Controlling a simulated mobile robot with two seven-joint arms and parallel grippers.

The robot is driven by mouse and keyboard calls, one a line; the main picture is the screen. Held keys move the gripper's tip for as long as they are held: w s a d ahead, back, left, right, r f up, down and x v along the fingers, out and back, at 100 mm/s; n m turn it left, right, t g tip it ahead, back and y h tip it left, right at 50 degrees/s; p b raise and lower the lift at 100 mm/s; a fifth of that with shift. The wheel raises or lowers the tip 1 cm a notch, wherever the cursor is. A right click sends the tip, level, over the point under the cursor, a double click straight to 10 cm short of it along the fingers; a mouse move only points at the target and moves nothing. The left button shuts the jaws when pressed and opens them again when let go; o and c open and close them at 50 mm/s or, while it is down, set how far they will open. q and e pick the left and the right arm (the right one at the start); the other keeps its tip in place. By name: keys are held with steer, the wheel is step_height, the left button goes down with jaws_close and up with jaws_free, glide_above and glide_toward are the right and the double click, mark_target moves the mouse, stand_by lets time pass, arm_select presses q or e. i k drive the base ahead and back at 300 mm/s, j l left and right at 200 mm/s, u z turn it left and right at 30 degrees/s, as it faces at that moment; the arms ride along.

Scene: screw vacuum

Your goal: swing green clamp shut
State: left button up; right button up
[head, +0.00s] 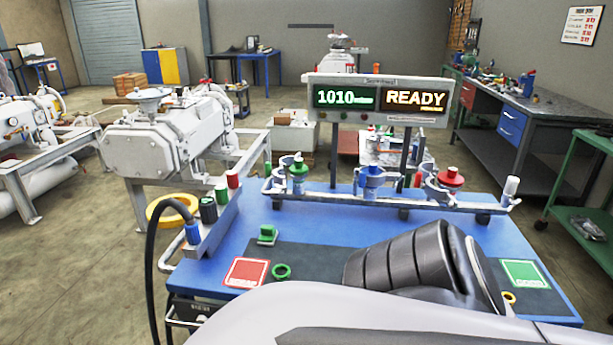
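Several green parts show in the head view. A small green block-like part (267,235) stands on the blue table, left of centre, and may be the green clamp. A green ring (281,271) lies on the dark mat below it. A green-topped fitting (298,167) sits on the left of the metal manifold (335,201). I cannot tell for sure which is the clamp, or whether it is open. Neither gripper is in view. A white and black arm part of mine covers the front and right of the table.
A display (380,99) reads 1010 and READY. A red pad (247,272) and a green pad (525,274) lie at the mat's ends. A rack at left holds coloured cylinders, a yellow ring (172,209) and a black hose (151,260).

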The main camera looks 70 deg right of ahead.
mark_target(278, 178)
steer(key=z, duration=2.15)
steer(key=j+z, duration=0.3)
steer(key=j, duration=0.3)
steer(key=j+z, duration=0.3)
steer(key=j, duration=0.35)
steer(key=i+l+z, duration=0.15)
steer(key=l, duration=0.2)
steer(key=l+z, duration=0.2)
steer(key=l, duration=0.15)
steer(key=i, duration=0.4)
steer(key=l+z, duration=0.05)
